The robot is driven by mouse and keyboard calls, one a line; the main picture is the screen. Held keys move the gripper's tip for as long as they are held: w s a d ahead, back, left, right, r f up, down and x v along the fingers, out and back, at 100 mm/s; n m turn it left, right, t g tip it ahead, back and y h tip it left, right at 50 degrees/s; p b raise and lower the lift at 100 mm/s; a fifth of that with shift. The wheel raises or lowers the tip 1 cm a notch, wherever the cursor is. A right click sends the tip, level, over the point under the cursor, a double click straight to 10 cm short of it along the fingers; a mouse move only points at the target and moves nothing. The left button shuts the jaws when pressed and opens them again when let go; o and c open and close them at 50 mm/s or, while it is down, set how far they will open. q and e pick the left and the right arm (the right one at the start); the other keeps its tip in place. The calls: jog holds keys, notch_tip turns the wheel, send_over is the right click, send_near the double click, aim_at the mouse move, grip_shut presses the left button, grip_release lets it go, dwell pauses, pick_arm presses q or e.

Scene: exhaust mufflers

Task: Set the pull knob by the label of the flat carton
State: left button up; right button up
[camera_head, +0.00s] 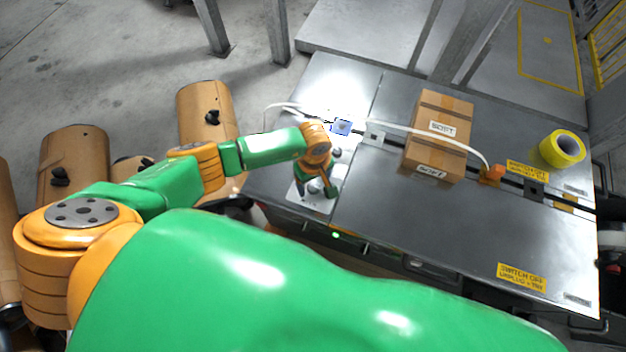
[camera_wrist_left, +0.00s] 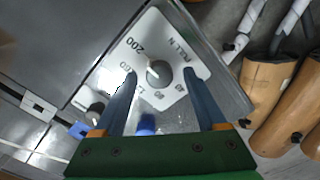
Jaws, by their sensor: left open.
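The flat brown carton (camera_head: 438,137) lies on the bench with white labels (camera_head: 443,129) on its top and front side; they seem to read SOFT. A grey control panel (camera_head: 312,203) sits at the bench's left end, partly hidden by my left gripper. In the left wrist view its grey pull knob (camera_wrist_left: 160,73) stands on a white dial plate (camera_wrist_left: 178,45) marked PULL N, with 200 at one side and smaller numbers around. My left gripper (camera_head: 317,186) points down over the panel. Its blue fingers are open, one on each side of the knob, with no visible grip on it.
A yellow tape roll (camera_head: 562,148) stands on the bench at right. A white tube (camera_head: 430,133) arches over the bench to an orange clamp (camera_head: 491,174). A small blue item (camera_head: 341,127) is behind my gripper. Brown mufflers (camera_head: 207,112) stand left of the bench.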

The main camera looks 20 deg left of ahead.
pick_arm(q)
jog(key=shift+f, duration=0.45)
grip_shut()
